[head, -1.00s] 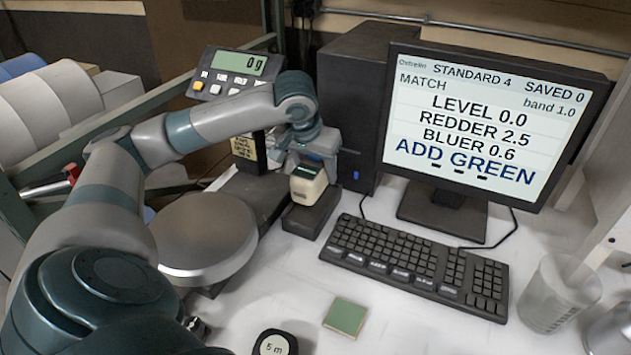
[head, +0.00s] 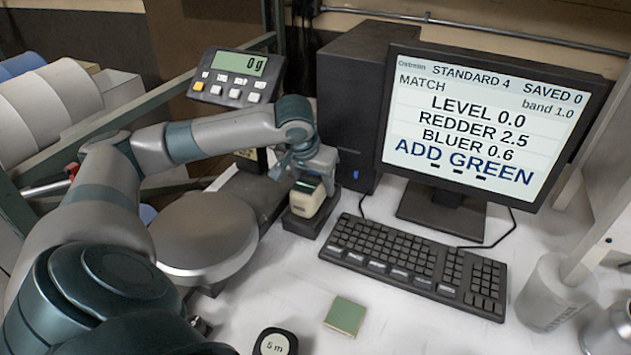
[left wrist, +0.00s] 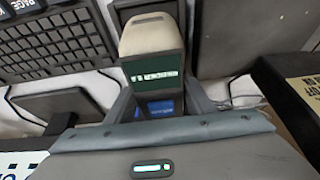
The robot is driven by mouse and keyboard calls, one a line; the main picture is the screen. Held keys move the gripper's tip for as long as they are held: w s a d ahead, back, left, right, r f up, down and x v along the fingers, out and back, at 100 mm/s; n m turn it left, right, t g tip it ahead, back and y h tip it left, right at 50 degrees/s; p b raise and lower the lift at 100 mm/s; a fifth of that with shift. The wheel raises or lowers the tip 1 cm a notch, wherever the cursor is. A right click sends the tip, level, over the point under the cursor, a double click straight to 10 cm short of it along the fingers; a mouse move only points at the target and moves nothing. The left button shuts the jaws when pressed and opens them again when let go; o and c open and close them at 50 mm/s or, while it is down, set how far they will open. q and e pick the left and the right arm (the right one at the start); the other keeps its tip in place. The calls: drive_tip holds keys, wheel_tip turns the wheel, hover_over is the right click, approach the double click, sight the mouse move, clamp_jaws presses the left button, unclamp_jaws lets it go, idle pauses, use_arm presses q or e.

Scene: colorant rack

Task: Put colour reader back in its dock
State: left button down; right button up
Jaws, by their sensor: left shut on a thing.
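The colour reader (head: 306,198) is a cream block with a dark green display end. My left gripper (head: 308,172) is shut on it from above. The reader sits at the dark dock (head: 303,223), a low grey block in front of the computer tower; its base looks in or on the dock, but I cannot tell if it is fully seated. In the left wrist view the reader (left wrist: 152,40) stands between the fingers, its dark display lit with small text. The dock (left wrist: 148,8) shows partly behind it. My right gripper is not in view.
The keyboard (head: 415,262) lies close to the right of the dock, with the monitor (head: 483,130) behind. The round scale pan (head: 203,235) is to the left. A green sample card (head: 345,316) and a tape measure (head: 274,343) lie in front on the white table.

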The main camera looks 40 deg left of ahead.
use_arm(q)
drive_tip(key=c, duration=0.8)
unclamp_jaws()
drive_tip(key=shift+c, duration=0.2)
drive_tip(key=b+v, duration=0.1)
drive_tip(key=v, duration=1.1)
drive_tip(key=shift+r, duration=0.1)
